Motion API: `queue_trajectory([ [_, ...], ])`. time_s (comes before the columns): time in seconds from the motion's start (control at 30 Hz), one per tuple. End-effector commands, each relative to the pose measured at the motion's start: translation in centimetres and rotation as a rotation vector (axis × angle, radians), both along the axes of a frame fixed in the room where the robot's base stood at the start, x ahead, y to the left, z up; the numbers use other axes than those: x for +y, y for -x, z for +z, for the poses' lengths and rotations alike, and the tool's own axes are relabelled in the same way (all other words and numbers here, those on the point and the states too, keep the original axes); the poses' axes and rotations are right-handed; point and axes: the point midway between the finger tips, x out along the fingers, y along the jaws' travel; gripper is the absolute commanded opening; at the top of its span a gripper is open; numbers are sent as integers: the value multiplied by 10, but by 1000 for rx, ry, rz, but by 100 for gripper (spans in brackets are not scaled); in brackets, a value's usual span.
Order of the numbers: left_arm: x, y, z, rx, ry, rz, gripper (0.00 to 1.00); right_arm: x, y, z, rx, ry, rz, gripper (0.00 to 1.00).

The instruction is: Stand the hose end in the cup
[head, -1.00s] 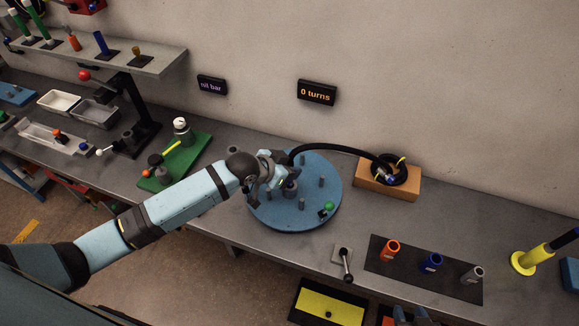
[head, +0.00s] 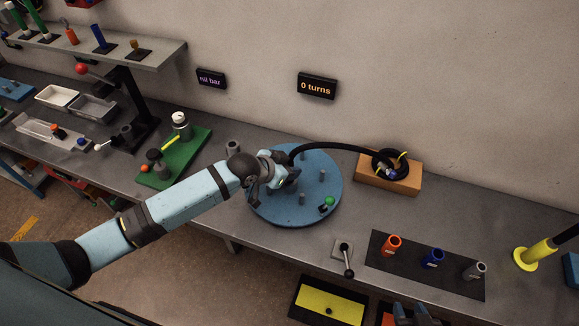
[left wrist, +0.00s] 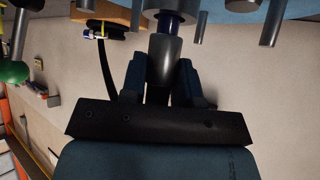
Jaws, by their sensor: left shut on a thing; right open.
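The black hose (head: 338,146) arches from a coil on an orange-brown block to my left gripper (head: 280,176) over the blue round plate (head: 310,212). In the left wrist view my left gripper (left wrist: 160,70) is shut on the grey hose end (left wrist: 164,60), with a dark blue band beyond it. The band meets or overlaps a wider grey piece; I cannot tell whether it is seated. A grey cup (head: 232,146) stands on the bench behind my left arm. Orange (head: 391,245), blue (head: 433,258) and grey (head: 475,271) cups stand at the right. My right gripper (head: 411,308) shows partly at the bottom edge, open.
Several grey pegs and a green ball (head: 330,201) are on the round plate. The hose block (head: 400,183) stands behind it. A lever (head: 346,259) is at the bench front. A green board (head: 174,158) with fittings is to the left. Signs read "nil bar" and "0 turns".

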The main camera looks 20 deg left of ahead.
Motion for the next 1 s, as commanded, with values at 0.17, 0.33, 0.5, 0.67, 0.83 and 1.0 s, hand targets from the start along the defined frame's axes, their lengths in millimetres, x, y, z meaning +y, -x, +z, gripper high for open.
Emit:
queue_trajectory([
  [0.17,0,0,-5,0,0,0,0,0,0,-3,0,0,0,43],
  [0.33,0,0,-5,0,0,0,52,0,0,-3,0,0,0,43],
  [0.5,0,0,-5,0,0,0,59,0,0,-3,0,0,0,43],
  [0.67,0,0,-6,1,-1,0,59,0,0,-3,0,-1,1,43],
  [0.83,9,12,4,-1,-1,0,59,1,0,-6,1,-2,1,43],
  [1.0,27,37,26,0,-2,-1,59,1,0,-11,2,-2,2,43],
])
